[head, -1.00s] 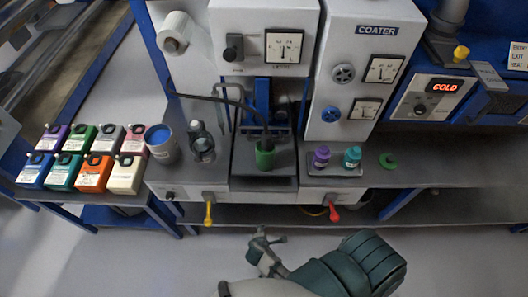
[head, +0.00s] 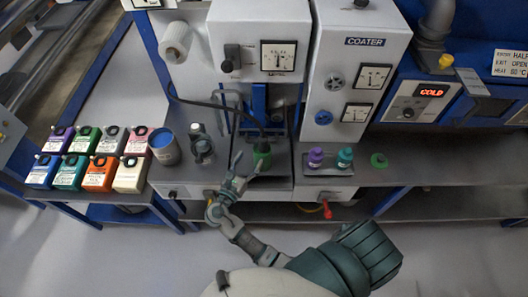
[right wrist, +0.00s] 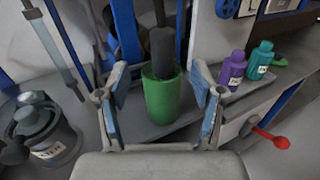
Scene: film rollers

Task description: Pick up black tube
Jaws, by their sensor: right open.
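The black tube (head: 262,134) stands with its lower end inside a green cup (head: 262,155) on the machine's ledge. A thin dark hose runs to it from the left. In the right wrist view the tube's thick dark end (right wrist: 162,50) rises out of the green cup (right wrist: 164,98). My right gripper (head: 246,165) is open and empty in front of the cup. In the right wrist view its blue-padded fingers (right wrist: 160,88) stand apart, one on each side of the cup in the picture. The tube's lower tip is hidden in the cup. My left gripper is not in view.
Purple (head: 315,157) and teal (head: 345,157) bottles stand right of the cup. A grey lidded jar (head: 202,148) and a blue-topped can (head: 164,146) stand left. A red lever (head: 327,209) sticks out below the ledge. The machine's panels rise close behind.

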